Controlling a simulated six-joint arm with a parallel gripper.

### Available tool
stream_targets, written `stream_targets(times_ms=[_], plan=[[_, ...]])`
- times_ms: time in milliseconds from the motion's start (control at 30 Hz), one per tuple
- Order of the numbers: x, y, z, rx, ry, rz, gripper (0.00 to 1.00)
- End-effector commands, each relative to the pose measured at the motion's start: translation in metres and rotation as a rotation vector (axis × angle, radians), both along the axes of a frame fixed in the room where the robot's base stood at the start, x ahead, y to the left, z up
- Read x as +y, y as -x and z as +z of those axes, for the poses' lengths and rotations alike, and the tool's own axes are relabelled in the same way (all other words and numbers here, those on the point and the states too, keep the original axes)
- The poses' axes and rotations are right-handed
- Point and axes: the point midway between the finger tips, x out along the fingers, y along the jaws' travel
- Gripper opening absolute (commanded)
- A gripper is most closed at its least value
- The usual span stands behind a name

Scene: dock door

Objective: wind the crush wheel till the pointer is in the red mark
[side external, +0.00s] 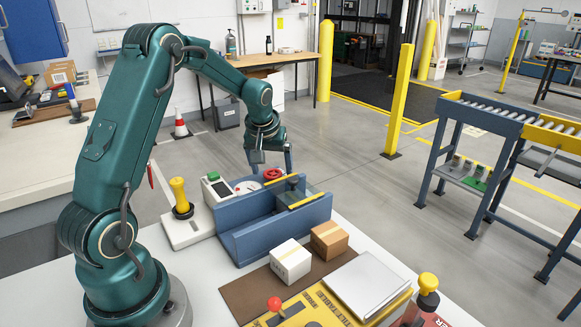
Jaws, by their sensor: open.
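The red crush wheel (272,174) sits at the back edge of the blue press trough (262,228), partly hidden behind the trough wall. A white round dial (246,187) lies just left of the wheel; its pointer and red mark are too small to make out. My gripper (273,160) is open and points down just above the wheel, with one finger to its left and one to its right. I cannot tell whether the fingers touch the wheel.
A grey box with a green button (215,190) and a yellow-handled stamp (180,196) stand left of the trough. A white box (290,262) and a brown box (329,240) sit in front. A yellow panel with a red knob (275,304) lies nearer the camera.

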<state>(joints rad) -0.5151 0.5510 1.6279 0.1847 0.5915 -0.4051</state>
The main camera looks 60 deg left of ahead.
Motion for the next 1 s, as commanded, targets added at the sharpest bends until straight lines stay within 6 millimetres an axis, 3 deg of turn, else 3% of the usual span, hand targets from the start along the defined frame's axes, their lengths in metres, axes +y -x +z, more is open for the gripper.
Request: stream_targets(times_ms=[333, 367, 567, 1000], plan=[[0.0015, -0.0017, -0.0055, -0.001, -0.001, 0.000, 0.90], [0.0015, -0.0016, -0.0054, -0.001, -0.001, 0.000, 0.82], [0.0014, -0.0016, -0.0052, -0.001, -0.001, 0.000, 0.06], [0.0022, -0.0005, -0.0050, 0.000, 0.000, -0.093, 0.04]])
